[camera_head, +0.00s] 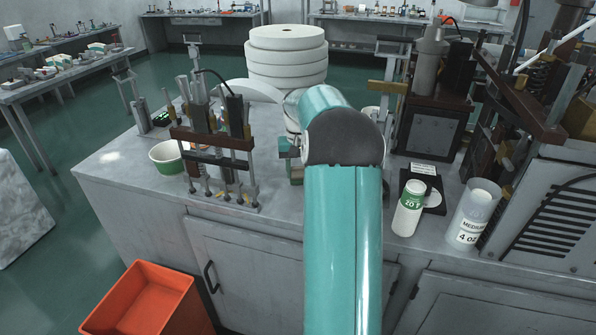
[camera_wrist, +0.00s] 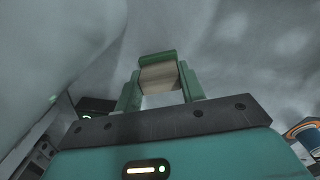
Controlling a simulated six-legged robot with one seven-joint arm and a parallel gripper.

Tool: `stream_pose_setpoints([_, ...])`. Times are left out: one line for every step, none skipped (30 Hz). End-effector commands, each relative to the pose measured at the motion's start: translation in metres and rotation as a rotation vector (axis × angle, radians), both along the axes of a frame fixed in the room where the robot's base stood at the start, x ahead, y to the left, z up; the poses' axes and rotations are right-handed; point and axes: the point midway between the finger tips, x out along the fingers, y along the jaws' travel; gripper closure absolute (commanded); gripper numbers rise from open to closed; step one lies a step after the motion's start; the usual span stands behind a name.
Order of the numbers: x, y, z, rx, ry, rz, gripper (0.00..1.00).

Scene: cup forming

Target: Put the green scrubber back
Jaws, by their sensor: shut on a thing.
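In the wrist view my gripper (camera_wrist: 160,84) is shut on a small block between its two green fingers. The block has a beige-grey face and a green edge, and I take it to be the green scrubber (camera_wrist: 158,74). A grey surface fills the view beyond it; I cannot tell whether the scrubber touches it. In the head view my teal arm reaches over the grey worktop (camera_head: 275,215) and hides most of the gripper and the scrubber.
A press fixture (camera_head: 215,145) and a green-white bowl (camera_head: 168,157) stand to the left. A white bottle (camera_head: 409,212) and a clear cup (camera_head: 474,212) stand right, near machines. White rolls (camera_head: 287,60) are stacked behind. An orange bin (camera_head: 145,300) is on the floor.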

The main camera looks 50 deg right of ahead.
Motion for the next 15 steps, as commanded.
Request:
stream_pose_setpoints([0.0001, -0.0001, -0.0045, -0.001, -0.001, 0.0, 0.85])
stream_pose_setpoints([0.0004, 0.0, -0.0056, -0.001, -0.002, 0.0, 0.85])
stream_pose_setpoints([0.0005, 0.0, -0.006, -0.002, -0.002, 0.001, 0.85])
stream_pose_setpoints([0.0005, 0.0, -0.0059, -0.002, -0.002, 0.0, 0.85])
stream_pose_setpoints([0.0005, 0.0, -0.0057, -0.002, -0.002, 0.0, 0.85])
stream_pose_setpoints([0.0005, 0.0, -0.0056, -0.002, -0.002, 0.0, 0.85])
stream_pose_setpoints([0.0005, 0.0, -0.0056, -0.002, -0.002, 0.0, 0.85])
stream_pose_setpoints([0.0005, 0.0, -0.0056, -0.002, -0.002, 0.0, 0.85])
stream_pose_setpoints([0.0005, 0.0, -0.006, -0.002, -0.002, 0.0, 0.85])
stream_pose_setpoints([0.0004, 0.0, -0.0067, -0.001, -0.002, 0.0, 0.85])
stream_pose_setpoints([0.0004, 0.0001, -0.0077, -0.001, -0.002, 0.0, 0.85])
stream_pose_setpoints([0.0003, 0.0, -0.0083, -0.001, -0.002, 0.0, 0.59])
stream_pose_setpoints([0.0003, 0.0, -0.008, -0.001, -0.002, 0.0, 0.53])
stream_pose_setpoints([0.0003, 0.0, -0.008, -0.001, -0.002, 0.0, 0.47])
stream_pose_setpoints([0.0003, 0.0, -0.008, -0.001, -0.002, 0.0, 0.39])
